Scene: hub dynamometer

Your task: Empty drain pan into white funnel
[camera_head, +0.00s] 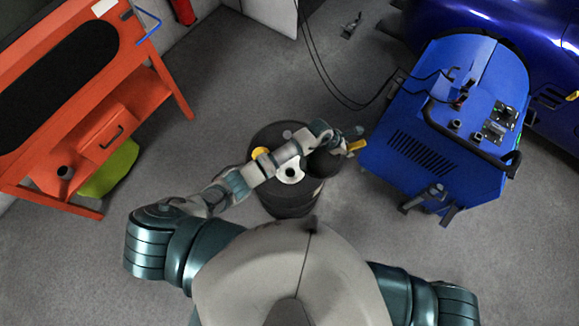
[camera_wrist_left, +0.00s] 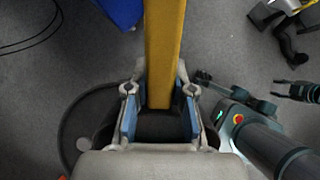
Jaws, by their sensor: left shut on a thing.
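The white funnel (camera_head: 291,173) sits on top of a dark drum (camera_head: 286,204). My left gripper (camera_head: 348,143) is beyond the drum's right edge. It is shut on a yellow bar (camera_head: 357,145), which runs away between the fingers in the left wrist view (camera_wrist_left: 164,50). A dark rounded shape (camera_head: 323,163) lies beside this gripper, over the drum's right side; I cannot tell for certain that it is the drain pan. Its contents cannot be made out. My left forearm crosses above the drum and hides part of its top.
A blue machine (camera_head: 408,150) with cables stands close to the right of my left gripper. An orange workbench (camera_head: 105,135) stands at left, with a yellow-green rounded object (camera_head: 112,166) beneath it. A blue car (camera_head: 500,22) is at upper right. Floor between bench and drum is clear.

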